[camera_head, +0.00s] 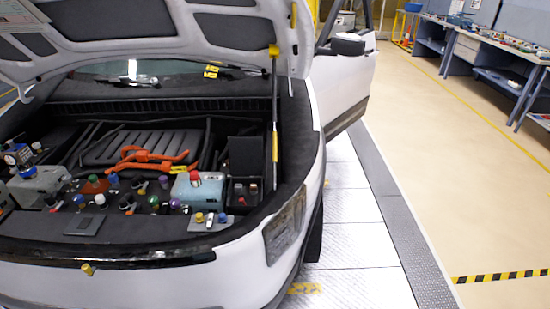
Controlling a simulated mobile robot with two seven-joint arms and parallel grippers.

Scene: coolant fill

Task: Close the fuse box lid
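The fuse box (236,191) is a small dark open box at the right side of the engine bay, with small red and light parts inside. Its black lid (246,155) stands upright at the back of the box, so the box is open. Neither of my grippers shows in the head view.
The raised hood (190,22) hangs over the bay, and a prop rod (275,120) stands right of the lid. A light-blue reservoir with a red cap (196,190) is just left of the box. Orange cables (150,158) lie behind. Floor (440,160) at right is clear.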

